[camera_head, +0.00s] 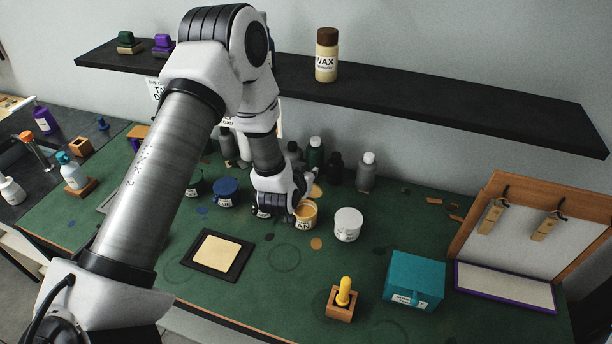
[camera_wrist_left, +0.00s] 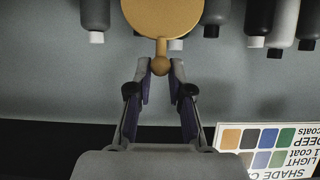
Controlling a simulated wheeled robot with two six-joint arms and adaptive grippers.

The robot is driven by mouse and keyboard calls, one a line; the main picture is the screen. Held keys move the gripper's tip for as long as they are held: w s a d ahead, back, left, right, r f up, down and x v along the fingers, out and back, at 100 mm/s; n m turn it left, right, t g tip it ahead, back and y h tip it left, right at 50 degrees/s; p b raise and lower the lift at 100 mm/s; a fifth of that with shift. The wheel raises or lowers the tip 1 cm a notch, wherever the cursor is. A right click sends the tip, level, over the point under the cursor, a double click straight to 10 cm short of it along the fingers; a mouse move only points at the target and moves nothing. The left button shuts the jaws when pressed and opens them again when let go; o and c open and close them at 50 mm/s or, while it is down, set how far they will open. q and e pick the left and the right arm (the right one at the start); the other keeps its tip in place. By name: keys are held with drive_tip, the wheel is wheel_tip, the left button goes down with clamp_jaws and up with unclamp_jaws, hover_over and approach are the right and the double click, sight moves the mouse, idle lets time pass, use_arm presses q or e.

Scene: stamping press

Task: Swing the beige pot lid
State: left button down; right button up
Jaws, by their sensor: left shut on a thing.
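The beige pot (camera_head: 307,221), with a label on its front, stands on the green table mat, and my left gripper (camera_head: 300,203) is at its top from the left. The left wrist view shows the round beige lid (camera_wrist_left: 162,16) almost face-on, cut by the top edge. A short stem and round knob (camera_wrist_left: 160,66) stick out from the lid's edge. My left gripper's fingertips (camera_wrist_left: 161,72) are closed on this knob. The gripper and wrist hide part of the pot in the head view, so the lid's angle there is unclear. My right gripper is not in view.
A white pot (camera_head: 348,225) stands close right of the beige pot, and a blue pot (camera_head: 226,193) to the left. Several bottles (camera_head: 366,172) stand behind. A teal box (camera_head: 414,279) and a yellow-handled stamp (camera_head: 343,293) are nearer. The black shelf (camera_head: 420,98) overhangs the back.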

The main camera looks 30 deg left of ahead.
use_arm(q)
drive_tip(key=shift+w+a, duration=0.15)
drive_tip(key=shift+w, duration=0.45)
drive_tip(key=shift+w+a, duration=0.15)
drive_tip(key=shift+w, duration=0.45)
drive_tip(key=c, duration=1)
unclamp_jaws()
drive_tip(key=v, duration=1.2)
